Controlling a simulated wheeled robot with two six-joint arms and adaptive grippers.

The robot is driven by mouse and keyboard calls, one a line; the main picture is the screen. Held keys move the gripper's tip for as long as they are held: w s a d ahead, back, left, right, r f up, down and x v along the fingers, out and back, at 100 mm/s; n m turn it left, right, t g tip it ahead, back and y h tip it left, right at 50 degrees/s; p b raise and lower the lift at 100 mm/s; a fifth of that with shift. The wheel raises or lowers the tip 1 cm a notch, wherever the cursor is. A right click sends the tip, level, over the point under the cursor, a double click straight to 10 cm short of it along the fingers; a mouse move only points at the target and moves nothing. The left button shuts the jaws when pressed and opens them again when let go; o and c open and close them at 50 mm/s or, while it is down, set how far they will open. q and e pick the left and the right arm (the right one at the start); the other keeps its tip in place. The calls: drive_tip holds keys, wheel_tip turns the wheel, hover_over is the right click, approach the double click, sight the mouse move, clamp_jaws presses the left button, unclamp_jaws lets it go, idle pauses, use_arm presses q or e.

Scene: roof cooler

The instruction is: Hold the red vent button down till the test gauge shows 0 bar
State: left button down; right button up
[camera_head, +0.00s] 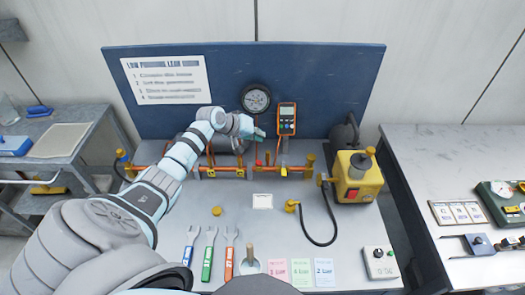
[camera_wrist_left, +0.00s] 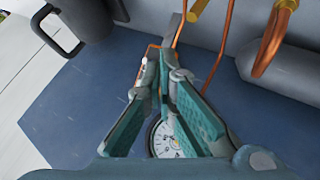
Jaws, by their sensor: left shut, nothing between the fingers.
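A round dial gauge (camera_head: 256,99) is mounted on the blue back panel; its dial also shows in the left wrist view (camera_wrist_left: 172,140), but I cannot read its needle. An orange handheld meter (camera_head: 287,118) hangs right of it, its reading too small to tell. A small red spot (camera_head: 258,163) sits on the copper pipework; I cannot tell if it is the vent button. My left gripper (camera_head: 259,134) is shut and empty, just below the gauge and left of the meter, above the pipework. Its closed fingers show in the left wrist view (camera_wrist_left: 163,62). My right gripper is not in view.
A yellow pump unit (camera_head: 359,178) with a black hose stands at right. Wrenches (camera_head: 210,253), coloured bar cards (camera_head: 300,272) and a grey box (camera_head: 379,262) lie along the front. The bench middle is mostly clear. A second table (camera_head: 430,160) stands at right.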

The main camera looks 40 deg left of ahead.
sight(259, 164)
use_arm(q)
drive_tip(key=f+b, duration=0.2)
drive_tip(key=f, duration=0.1)
drive_tip(key=f+b, duration=0.2)
drive_tip(key=f, duration=0.1)
drive_tip(key=f+b, duration=0.2)
drive_tip(key=b, duration=0.1)
drive_tip(key=shift+s+a+f, duration=0.15)
drive_tip(key=shift+s+f, duration=0.2)
drive_tip(key=shift+f, duration=0.05)
idle(1.0)
drive_tip(key=shift+f, duration=0.35)
drive_tip(key=shift+s+f+b, duration=0.1)
drive_tip(key=shift+f+b, duration=0.45)
drive_tip(key=shift+b, duration=0.1)
idle(4.7)
